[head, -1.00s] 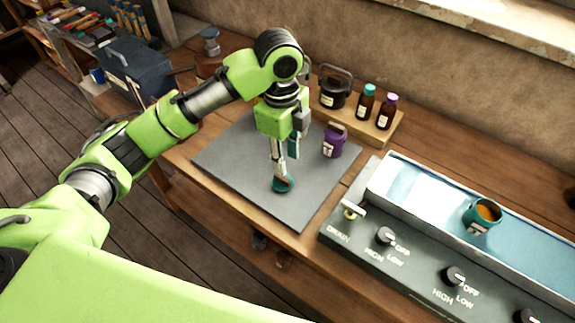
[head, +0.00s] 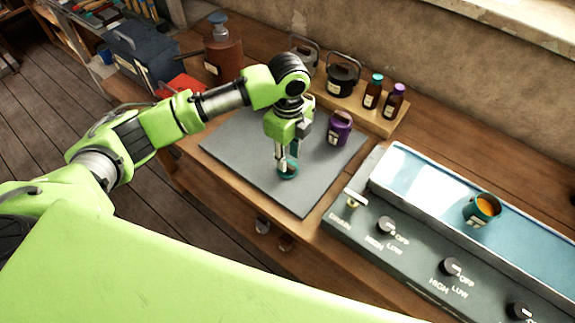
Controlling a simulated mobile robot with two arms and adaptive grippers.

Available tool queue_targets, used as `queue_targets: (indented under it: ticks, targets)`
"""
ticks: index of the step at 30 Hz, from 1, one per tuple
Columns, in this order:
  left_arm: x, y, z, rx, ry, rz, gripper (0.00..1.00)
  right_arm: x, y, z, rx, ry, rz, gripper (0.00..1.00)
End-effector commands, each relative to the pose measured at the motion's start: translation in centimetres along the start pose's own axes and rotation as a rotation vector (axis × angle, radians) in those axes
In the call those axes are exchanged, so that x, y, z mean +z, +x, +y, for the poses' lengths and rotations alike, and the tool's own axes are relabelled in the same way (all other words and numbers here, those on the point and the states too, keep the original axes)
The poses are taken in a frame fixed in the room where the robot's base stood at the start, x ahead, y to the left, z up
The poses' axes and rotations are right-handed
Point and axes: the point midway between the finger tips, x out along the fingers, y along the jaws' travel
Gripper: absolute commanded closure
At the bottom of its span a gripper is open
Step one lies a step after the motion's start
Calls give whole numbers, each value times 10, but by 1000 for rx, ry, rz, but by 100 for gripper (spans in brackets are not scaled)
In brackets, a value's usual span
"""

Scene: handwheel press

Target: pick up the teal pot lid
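The teal pot lid (head: 289,174) lies on or just above the grey mat (head: 240,143); I cannot tell whether it touches. My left gripper (head: 285,165) points down at the lid, its fingertips at the lid's top and partly hiding it. Whether the fingers are closed on it is too small to tell. A teal pot (head: 478,215) with orange contents stands in the trough of the long unit at the right. My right gripper is not in view.
A purple lidded pot (head: 339,130) stands on the mat's back right. A wooden stand (head: 380,124) behind holds dark pots and two bottles. The grey unit (head: 375,248) with knobs borders the mat's right. The mat's front is clear.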

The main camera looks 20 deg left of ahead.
Motion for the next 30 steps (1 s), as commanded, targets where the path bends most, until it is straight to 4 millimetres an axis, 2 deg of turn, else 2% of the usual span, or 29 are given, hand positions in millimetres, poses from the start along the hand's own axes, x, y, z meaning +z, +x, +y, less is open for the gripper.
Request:
queue_targets:
  ticks: [1, 6, 14, 15, 18, 30]
  targets:
    - [-1, 6, 0, 6, -1, 1, 71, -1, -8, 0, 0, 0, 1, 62]
    - [-1, 28, -1, 3, 1, 0, 71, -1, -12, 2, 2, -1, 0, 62]
    - [0, 33, -2, 0, 3, -1, 71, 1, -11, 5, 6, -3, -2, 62]
    - [0, 33, -2, 0, 2, -1, 73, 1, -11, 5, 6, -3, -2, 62]
    - [0, 33, -2, 0, 2, -1, 99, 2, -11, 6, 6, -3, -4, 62]
    - [0, 32, -2, 0, 2, -1, 100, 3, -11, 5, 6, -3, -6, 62]
